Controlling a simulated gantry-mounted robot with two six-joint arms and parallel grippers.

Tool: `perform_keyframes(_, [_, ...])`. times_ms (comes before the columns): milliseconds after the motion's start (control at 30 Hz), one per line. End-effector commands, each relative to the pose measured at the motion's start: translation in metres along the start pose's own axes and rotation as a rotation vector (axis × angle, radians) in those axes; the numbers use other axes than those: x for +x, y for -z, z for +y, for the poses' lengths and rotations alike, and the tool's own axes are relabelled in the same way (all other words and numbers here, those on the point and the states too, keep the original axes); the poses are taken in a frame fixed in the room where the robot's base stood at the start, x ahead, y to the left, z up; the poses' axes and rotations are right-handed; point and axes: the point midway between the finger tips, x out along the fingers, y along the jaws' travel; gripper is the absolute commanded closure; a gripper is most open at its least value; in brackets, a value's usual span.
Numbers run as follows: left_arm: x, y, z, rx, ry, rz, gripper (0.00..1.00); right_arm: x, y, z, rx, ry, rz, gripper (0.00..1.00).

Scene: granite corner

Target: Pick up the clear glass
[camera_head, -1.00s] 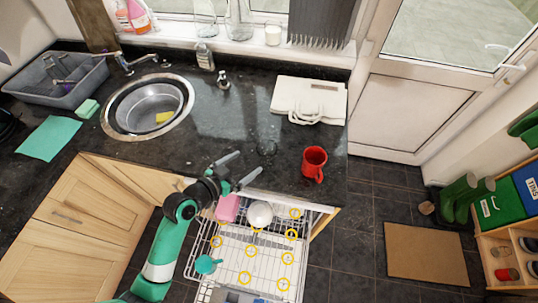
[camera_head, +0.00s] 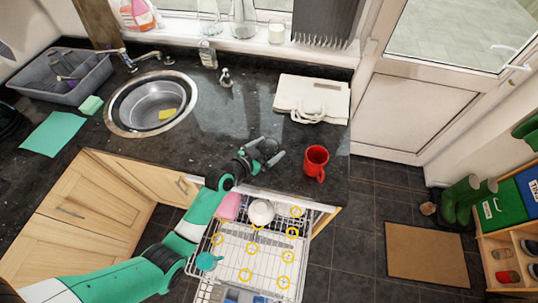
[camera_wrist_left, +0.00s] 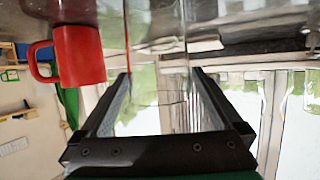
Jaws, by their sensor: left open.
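The clear glass (camera_head: 268,147) stands on the dark granite counter, left of the red mug (camera_head: 316,162). It is faint and partly hidden by my gripper in the head view. My left gripper (camera_head: 273,147) is open at the glass, with one finger on each side of it. In the left wrist view the glass (camera_wrist_left: 156,40) shows as a see-through shape between the two fingers (camera_wrist_left: 161,75). I cannot tell whether a finger touches it. The red mug also shows in the wrist view (camera_wrist_left: 80,55), beside the glass. My right gripper is not in view.
An open dishwasher rack (camera_head: 245,260) with a white bowl (camera_head: 261,212) and a pink cup (camera_head: 230,206) lies below the counter's front edge. A folded cream bag (camera_head: 312,98) lies behind the mug. The sink (camera_head: 150,103) is to the left.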

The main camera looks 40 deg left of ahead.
Motion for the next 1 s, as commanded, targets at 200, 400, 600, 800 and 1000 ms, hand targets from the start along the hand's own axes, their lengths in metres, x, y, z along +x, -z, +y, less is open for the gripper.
perform_keyframes(200, [0.0008, -0.0001, 0.0002, 0.0, 0.0, 0.0, 0.02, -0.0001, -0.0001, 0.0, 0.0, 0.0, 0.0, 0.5])
perform_keyframes(400, [0.0006, -0.0001, 0.0002, -0.001, 0.0, 0.0, 0.38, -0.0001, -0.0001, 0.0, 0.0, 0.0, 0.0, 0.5])
perform_keyframes(600, [0.0006, -0.0001, 0.0002, -0.001, 0.0, 0.0, 0.74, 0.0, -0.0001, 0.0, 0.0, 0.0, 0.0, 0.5])
perform_keyframes(800, [0.0005, 0.0007, 0.0001, -0.001, 0.0, 0.002, 0.82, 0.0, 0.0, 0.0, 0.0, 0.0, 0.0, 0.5])
perform_keyframes(1000, [-0.0017, 0.0069, 0.0002, -0.001, -0.001, 0.003, 0.82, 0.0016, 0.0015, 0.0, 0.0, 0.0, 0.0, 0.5])
